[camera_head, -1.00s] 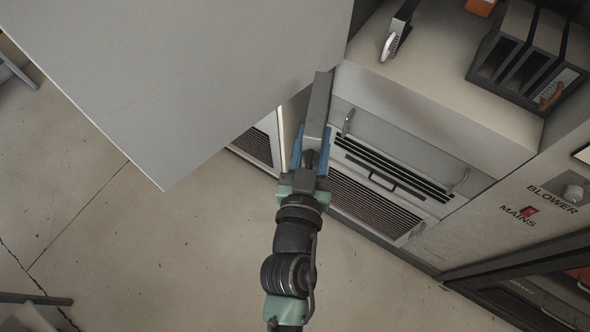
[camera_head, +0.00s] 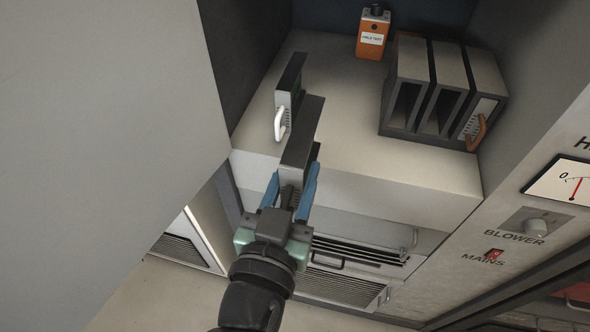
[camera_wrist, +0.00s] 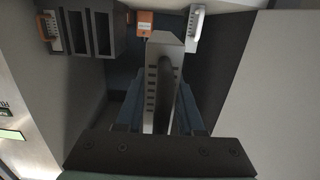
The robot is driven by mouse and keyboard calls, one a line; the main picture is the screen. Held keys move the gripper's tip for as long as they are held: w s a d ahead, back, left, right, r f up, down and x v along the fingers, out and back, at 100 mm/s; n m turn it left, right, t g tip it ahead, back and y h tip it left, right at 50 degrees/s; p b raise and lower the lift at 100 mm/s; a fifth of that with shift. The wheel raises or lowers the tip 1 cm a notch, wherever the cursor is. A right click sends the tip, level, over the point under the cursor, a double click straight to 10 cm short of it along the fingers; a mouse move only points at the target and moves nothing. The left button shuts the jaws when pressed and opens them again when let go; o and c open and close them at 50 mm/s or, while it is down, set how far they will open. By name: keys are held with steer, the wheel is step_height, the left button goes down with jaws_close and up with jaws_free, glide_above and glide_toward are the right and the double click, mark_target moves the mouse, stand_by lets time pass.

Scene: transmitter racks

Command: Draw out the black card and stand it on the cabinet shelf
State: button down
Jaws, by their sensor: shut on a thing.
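My gripper (camera_head: 290,188) has its blue fingers shut on the handle of the black card (camera_head: 303,135). The card is a tall, thin dark slab that points away from my gripper. In the wrist view its pale slotted front (camera_wrist: 164,45) and dark handle (camera_wrist: 166,82) show between the fingers. The cabinet shelf (camera_head: 335,75) is a pale surface beyond my gripper. The card overlaps its front edge in the head view; I cannot tell whether it touches the shelf.
A card with a white handle (camera_head: 281,122) stands on the shelf, just left of the held card. A dark slotted rack (camera_head: 410,75) with a brown-handled card (camera_head: 482,120) stands at the right. An orange tester (camera_head: 373,35) is at the back. A grey panel (camera_head: 110,120) fills the left.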

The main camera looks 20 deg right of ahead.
mark_target(290, 209)
steer(key=f, duration=0.1)
steer(key=f+b, duration=0.2)
steer(key=shift+s+a, duration=0.25)
steer(key=shift+s, duration=0.05)
steer(key=shift+w+d+f+b, duration=0.1)
steer(key=shift+f+b, duration=0.4)
steer(key=shift+f, duration=0.05)
steer(key=shift+r, duration=0.1)
steer(key=shift+w+d, duration=0.15)
steer(key=shift+w, duration=0.1)
steer(key=shift+r+p+x, duration=0.15)
steer(key=shift+p+x, duration=0.05)
steer(key=shift+x, duration=1.8)
steer(key=shift+r+p+x, duration=0.15)
steer(key=shift+p+x, duration=0.05)
steer(key=shift+x, duration=1.8)
steer(key=shift+r+b+x, duration=0.15)
steer(key=shift+b+x, duration=0.1)
steer(key=shift+x, duration=1.8)
steer(key=shift+r+b+x, duration=0.15)
steer(key=shift+b+x, duration=0.15)
steer(key=shift+x, duration=1.7)
steer(key=shift+r+b+x, duration=0.15)
steer(key=shift+b+x, duration=0.1)
steer(key=shift+x, duration=1.8)
